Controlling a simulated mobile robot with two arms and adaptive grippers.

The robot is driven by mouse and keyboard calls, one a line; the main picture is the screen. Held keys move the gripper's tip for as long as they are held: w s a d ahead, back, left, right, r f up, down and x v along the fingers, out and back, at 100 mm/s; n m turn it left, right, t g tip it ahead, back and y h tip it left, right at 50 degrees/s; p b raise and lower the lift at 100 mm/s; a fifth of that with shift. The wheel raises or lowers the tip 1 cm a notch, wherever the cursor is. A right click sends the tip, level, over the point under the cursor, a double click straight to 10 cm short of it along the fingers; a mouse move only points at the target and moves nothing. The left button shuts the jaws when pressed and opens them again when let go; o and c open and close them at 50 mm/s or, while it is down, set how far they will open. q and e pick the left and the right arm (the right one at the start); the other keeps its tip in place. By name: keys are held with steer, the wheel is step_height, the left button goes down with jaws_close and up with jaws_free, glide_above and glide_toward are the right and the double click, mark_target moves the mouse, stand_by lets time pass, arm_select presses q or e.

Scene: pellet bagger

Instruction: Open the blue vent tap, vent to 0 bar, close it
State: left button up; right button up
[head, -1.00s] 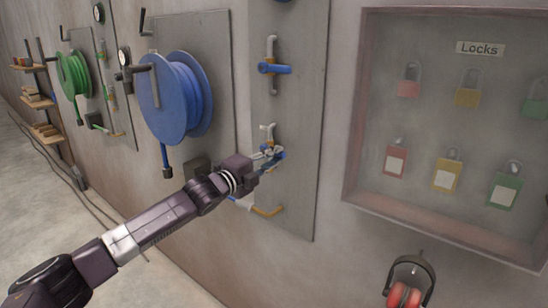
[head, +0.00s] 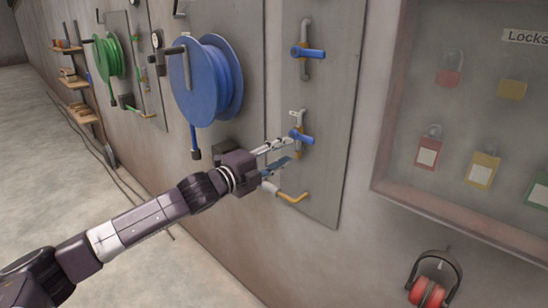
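A lower blue tap (head: 302,137) sits on a pipe on the grey panel, its handle lying crosswise and pointing right. A similar upper blue tap (head: 308,53) is above it, also crosswise. No label shows which one is the vent tap. My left gripper (head: 290,151) is open and empty, its fingers just left of and below the lower tap, apparently apart from its handle. Below is a pipe elbow with a yellow end (head: 293,197). No readable pressure value shows. My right gripper is out of view.
A blue hose reel (head: 213,80) hangs left of the panel, above my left arm. A locks cabinet (head: 384,150) with padlocks is to the right, with red ear defenders (head: 428,290) below. Green reel (head: 108,58) and shelves are farther left. Wall between panel and cabinet is bare.

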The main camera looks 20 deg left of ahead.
arm_select(q)
steer(key=shift+v, duration=1.7)
